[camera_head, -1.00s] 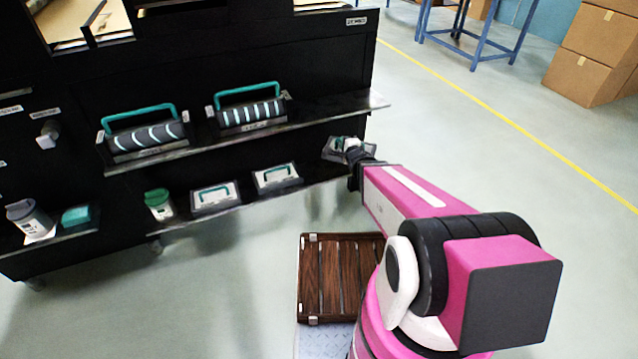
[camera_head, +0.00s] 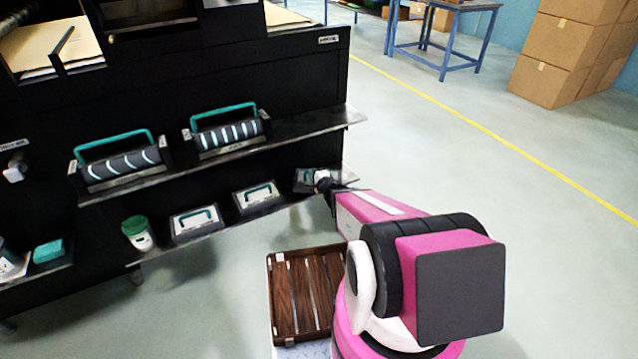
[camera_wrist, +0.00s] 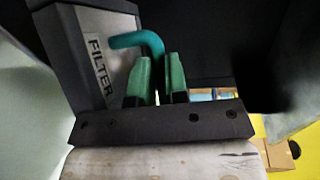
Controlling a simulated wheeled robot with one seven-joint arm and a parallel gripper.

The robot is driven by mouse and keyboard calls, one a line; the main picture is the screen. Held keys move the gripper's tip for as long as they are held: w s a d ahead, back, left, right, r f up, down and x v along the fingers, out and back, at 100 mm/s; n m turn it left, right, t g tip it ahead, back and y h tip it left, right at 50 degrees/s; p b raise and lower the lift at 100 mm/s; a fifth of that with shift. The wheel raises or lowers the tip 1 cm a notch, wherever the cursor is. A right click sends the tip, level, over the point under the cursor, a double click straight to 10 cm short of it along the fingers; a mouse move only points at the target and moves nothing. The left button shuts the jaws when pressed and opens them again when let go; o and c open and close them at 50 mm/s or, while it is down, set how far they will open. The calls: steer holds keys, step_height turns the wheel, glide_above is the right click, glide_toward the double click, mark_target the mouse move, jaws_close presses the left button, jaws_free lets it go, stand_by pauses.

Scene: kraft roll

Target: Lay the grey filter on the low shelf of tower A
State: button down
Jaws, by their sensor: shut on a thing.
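The grey filter (camera_head: 306,176), a grey block with a dark frame, is in my gripper (camera_head: 325,181) at the right end of the low shelf (camera_head: 284,204). In the wrist view the filter (camera_wrist: 100,62) shows a FILTER label and a teal handle (camera_wrist: 138,40). The filter looks tilted in the wrist view. I cannot tell whether its base touches the shelf; my gripper and arm hide part of it.
Two similar grey units with teal handles, a left one (camera_head: 196,223) and a right one (camera_head: 258,196), stand on the low shelf beside a green-lidded jar (camera_head: 138,233). The upper shelf (camera_head: 290,133) overhangs with two striped rollers. A brown slatted tray (camera_head: 305,295) sits below my arm.

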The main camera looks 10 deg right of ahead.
steer(key=w+d+f, duration=0.1)
steer(key=d+f, duration=0.1)
steer(key=shift+w+d, duration=0.35)
steer(key=shift+d, duration=0.05)
steer(key=shift+f, duration=1.9)
steer(key=shift+f, duration=0.1)
steer(key=c, duration=1.1)
jaws_free()
